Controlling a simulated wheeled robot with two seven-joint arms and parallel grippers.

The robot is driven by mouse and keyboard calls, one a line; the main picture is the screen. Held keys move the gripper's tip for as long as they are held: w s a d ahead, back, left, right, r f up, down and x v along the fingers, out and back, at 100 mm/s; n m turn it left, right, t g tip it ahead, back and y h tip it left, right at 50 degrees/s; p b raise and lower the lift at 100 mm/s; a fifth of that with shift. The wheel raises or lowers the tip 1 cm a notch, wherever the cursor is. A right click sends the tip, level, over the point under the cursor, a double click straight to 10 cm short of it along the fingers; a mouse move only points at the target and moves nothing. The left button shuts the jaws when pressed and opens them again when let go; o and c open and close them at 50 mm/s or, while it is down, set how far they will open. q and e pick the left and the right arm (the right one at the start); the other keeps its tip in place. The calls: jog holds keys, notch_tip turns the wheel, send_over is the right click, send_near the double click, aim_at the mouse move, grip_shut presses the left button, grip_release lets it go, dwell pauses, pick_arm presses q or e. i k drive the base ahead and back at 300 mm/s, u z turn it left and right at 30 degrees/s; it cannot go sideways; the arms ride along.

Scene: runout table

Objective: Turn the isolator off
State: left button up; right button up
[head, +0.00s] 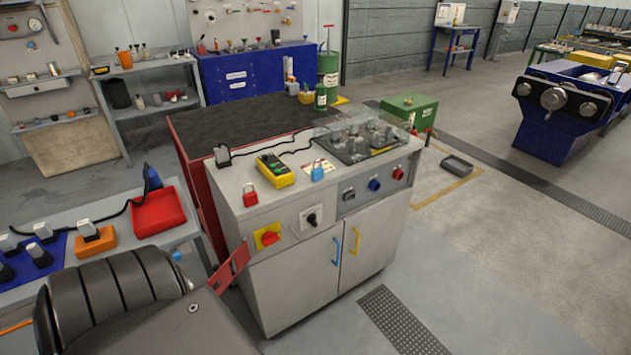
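The isolator (268,237) is a red rotary handle on a yellow plate, on the front face of the grey cabinet (290,275), near its left corner. Its exact handle angle is too small to read. To its right, a black rotary switch (311,218) sits on a pale plate. A red padlock (250,195) and a blue padlock (317,172) are on the cabinet top above. Neither of my grippers shows in the head view.
A yellow control box (275,170) and clear-covered valves (360,138) are on the cabinet top. A red flap (231,267) juts out left of the cabinet front. A side bench with a red tray (158,211) stands left. Floor at right is open, with a grating (402,322).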

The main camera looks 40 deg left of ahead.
aim_at(269, 238)
jog(key=i, duration=3.1)
jog(key=u, duration=3.2)
